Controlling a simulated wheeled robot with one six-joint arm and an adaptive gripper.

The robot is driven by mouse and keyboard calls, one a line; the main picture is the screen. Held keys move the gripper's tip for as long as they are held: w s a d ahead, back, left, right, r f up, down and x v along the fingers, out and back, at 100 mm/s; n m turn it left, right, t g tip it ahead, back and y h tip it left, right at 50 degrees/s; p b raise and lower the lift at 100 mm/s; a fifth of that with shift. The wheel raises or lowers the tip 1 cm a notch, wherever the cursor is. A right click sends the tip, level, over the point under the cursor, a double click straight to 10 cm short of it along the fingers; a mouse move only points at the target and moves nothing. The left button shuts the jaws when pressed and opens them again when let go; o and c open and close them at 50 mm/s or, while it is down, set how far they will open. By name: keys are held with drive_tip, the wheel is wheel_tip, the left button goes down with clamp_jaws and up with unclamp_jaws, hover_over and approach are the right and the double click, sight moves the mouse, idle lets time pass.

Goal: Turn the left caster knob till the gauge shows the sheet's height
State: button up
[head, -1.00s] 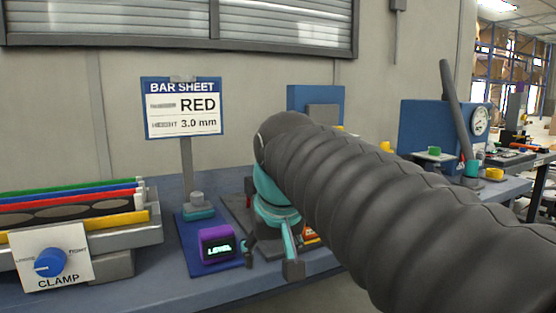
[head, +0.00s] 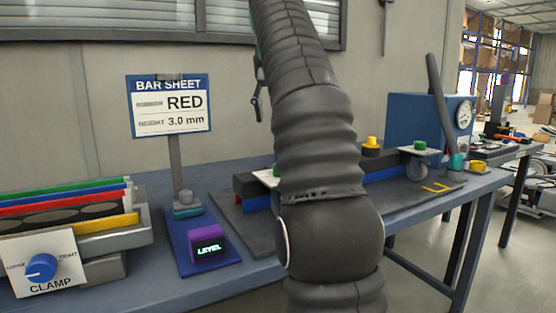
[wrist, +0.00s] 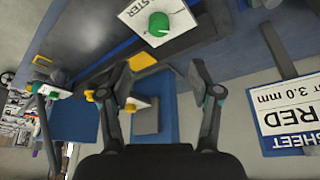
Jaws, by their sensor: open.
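The bar sheet (head: 170,105) reads RED, height 3.0 mm; it also shows upside down in the wrist view (wrist: 285,110). The left caster knob (wrist: 159,22) is green on a white plate in the wrist view, ahead of my fingertips. In the head view my arm hides most of it. The gauge (head: 463,115) is a white dial on a blue block; its reading is too small to tell. My gripper (wrist: 161,78) is open and empty, apart from the knob.
A second green knob (head: 420,145) and caster stand to the right. A yellow knob (head: 371,141) lies between. The purple LEVEL box (head: 207,246) and blue CLAMP knob (head: 41,267) are at the left. A dark post (head: 438,100) rises by the gauge.

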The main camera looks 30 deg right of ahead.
drive_tip(key=shift+x, duration=6.85)
drive_tip(key=shift+w+d, duration=0.15)
drive_tip(key=shift+r, duration=0.1)
drive_tip(key=c, duration=1.2)
drive_tip(key=shift+o, duration=0.3)
drive_tip(key=shift+m, duration=0.5)
drive_tip(key=m+g+h, duration=0.1)
drive_tip(key=m, duration=0.2)
drive_tip(key=shift+m, duration=0.3)
drive_tip(key=shift+w+m+g+h, duration=0.1)
drive_tip(key=shift+m+g+h, duration=0.25)
drive_tip(key=shift+m, duration=0.75)
drive_tip(key=shift+m+g+h, duration=0.15)
drive_tip(key=shift+m+g, duration=0.3)
drive_tip(key=shift+m, duration=0.65)
